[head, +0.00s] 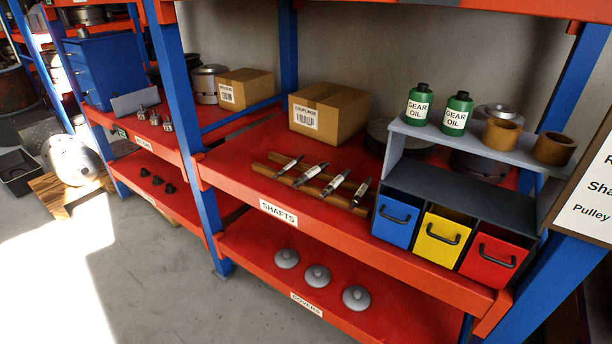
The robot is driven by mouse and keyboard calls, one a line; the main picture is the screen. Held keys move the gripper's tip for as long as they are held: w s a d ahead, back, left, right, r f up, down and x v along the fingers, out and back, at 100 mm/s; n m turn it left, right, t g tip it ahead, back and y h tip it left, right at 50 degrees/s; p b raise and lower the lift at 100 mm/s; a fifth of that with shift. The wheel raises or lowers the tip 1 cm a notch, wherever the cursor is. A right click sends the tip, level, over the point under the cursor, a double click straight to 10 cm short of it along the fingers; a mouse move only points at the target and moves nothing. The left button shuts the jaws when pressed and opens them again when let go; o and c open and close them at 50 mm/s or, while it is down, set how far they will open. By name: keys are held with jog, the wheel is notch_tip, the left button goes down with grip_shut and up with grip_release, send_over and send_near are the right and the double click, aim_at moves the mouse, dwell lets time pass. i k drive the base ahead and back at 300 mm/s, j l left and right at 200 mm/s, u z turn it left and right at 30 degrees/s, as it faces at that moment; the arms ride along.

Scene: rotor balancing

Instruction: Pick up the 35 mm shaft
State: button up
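Several short metal shafts lie side by side across a wooden rack (265,169) on the red shelf, behind the "SHAFTS" label (278,211). From left to right there is a first shaft (289,166), a second shaft (312,172), a third shaft (336,183) and a fourth shaft (361,191). Each has a dark end and a pale tag. The tags are too small to read, so I cannot tell which shaft is the 35 mm one. My gripper is not in view.
A cardboard box (329,114) stands behind the rack. Blue (396,222), yellow (441,242) and red (492,260) drawers stand right of it, under a grey shelf with green oil bottles (419,104). A blue post (188,130) rises at the left. Grey covers (317,276) lie below.

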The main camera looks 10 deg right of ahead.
aim_at(301, 181)
jog(key=i+j, duration=0.2)
jog(key=j, duration=0.35)
jog(key=i+j+z, duration=0.15)
jog(key=j, duration=0.4)
jog(key=i+j, duration=0.15)
jog(key=j, duration=0.4)
jog(key=i+j+z, duration=0.1)
jog(key=j, duration=0.5)
jog(key=i+j+z, duration=0.1)
jog(key=j, duration=0.45)
jog(key=i+j, duration=0.2)
jog(key=j, duration=0.4)
jog(key=i+j+z, duration=0.15)
jog(key=j, duration=0.45)
